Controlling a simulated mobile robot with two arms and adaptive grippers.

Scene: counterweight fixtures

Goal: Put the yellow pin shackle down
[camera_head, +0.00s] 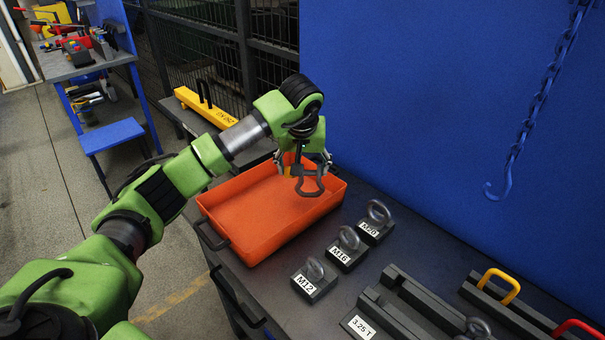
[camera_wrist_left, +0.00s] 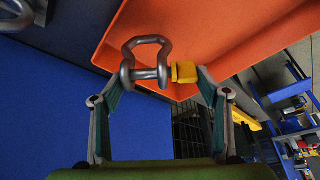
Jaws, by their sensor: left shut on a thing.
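My left gripper (camera_head: 303,164) is shut on the yellow pin shackle (camera_head: 308,184), a dark grey metal bow with a yellow pin head. In the head view the shackle hangs below the fingers, in front of the far right part of the orange tray (camera_head: 262,252). In the left wrist view the shackle (camera_wrist_left: 147,45) sits between the fingertips (camera_wrist_left: 158,76), with its yellow pin head (camera_wrist_left: 185,72) by the right finger. The orange tray (camera_wrist_left: 245,35) shows behind it. The gap between shackle and tray floor is hard to judge. My right gripper is not in view.
Eye bolts on blocks labelled M12 (camera_head: 314,281), M16 (camera_head: 347,248) and M20 (camera_head: 376,223) stand right of the tray. A dark rack labelled 3.25 T (camera_head: 372,322) is at the front right. A blue chain hook (camera_head: 497,188) hangs at right. The tray's visible floor looks empty.

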